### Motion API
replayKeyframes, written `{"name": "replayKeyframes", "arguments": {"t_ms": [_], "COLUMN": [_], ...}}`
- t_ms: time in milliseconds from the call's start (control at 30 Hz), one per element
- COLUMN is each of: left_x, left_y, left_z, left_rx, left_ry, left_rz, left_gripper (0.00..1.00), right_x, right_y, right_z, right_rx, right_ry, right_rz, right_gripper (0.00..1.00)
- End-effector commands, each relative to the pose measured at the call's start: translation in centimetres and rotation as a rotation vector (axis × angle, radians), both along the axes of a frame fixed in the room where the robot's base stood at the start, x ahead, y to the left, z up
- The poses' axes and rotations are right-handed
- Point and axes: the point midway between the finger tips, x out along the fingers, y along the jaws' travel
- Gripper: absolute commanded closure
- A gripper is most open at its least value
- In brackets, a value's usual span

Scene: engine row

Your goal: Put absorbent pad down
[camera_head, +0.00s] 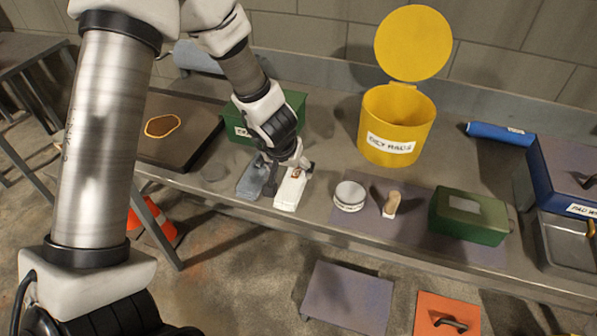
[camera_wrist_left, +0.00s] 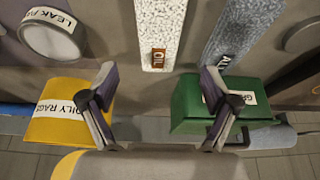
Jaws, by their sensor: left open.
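A white speckled absorbent pad (camera_head: 290,191) with a small brown tag lies on the grey bench near its front edge. It also shows in the left wrist view (camera_wrist_left: 160,25), ahead of and between the fingers. A grey pad (camera_head: 251,181) with a tag lies just left of it, and it shows in the left wrist view (camera_wrist_left: 238,35) too. My left gripper (camera_head: 284,174) is open at the tagged end of the white pad. Its spread fingers show in the left wrist view (camera_wrist_left: 157,82) with nothing between them. I cannot tell whether they touch the pad. My right gripper is out of view.
A green box (camera_head: 293,103) stands behind my gripper, and an open yellow oily-rags bin (camera_head: 375,145) stands to the right. A round white tin (camera_head: 350,194), a wooden-handled tool (camera_head: 391,204) and another green box (camera_head: 468,214) sit further right. A dark tray (camera_head: 185,150) lies left.

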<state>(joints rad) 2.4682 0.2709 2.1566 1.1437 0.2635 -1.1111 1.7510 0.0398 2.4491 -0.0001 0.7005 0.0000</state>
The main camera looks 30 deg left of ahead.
Motion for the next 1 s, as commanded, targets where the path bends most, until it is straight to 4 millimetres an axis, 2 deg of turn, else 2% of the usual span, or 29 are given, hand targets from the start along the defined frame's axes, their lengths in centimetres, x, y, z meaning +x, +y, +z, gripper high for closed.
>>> {"name": "replayKeyframes", "arguments": {"t_ms": [467,700,767,800,867,900,1000], "left_x": [2.2,2.5,2.5,2.4,2.4,2.4,2.4], "left_y": [0.4,0.5,0.5,0.5,0.5,0.5,0.5], "left_z": [-7.2,-7.2,-7.2,-7.2,-7.3,-7.3,-7.3], "left_rx": [-0.003,-0.003,-0.003,-0.003,-0.003,-0.003,-0.003], "left_ry": [0.003,0.001,0.001,0.001,0.001,0.002,0.002], "left_rz": [-0.002,-0.002,-0.002,-0.002,-0.002,-0.002,-0.002], "left_gripper": [0.12,0.12,0.30,0.44,0.66,0.71,0.72], "right_x": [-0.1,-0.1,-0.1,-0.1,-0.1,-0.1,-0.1], "right_y": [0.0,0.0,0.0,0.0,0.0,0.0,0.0], "right_z": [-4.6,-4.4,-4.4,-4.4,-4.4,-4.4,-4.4], "right_rx": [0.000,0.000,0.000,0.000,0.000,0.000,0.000], "right_ry": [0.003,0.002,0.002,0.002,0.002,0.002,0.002], "right_rz": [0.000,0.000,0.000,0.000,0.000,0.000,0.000], "right_gripper": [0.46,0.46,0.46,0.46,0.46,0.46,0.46]}}
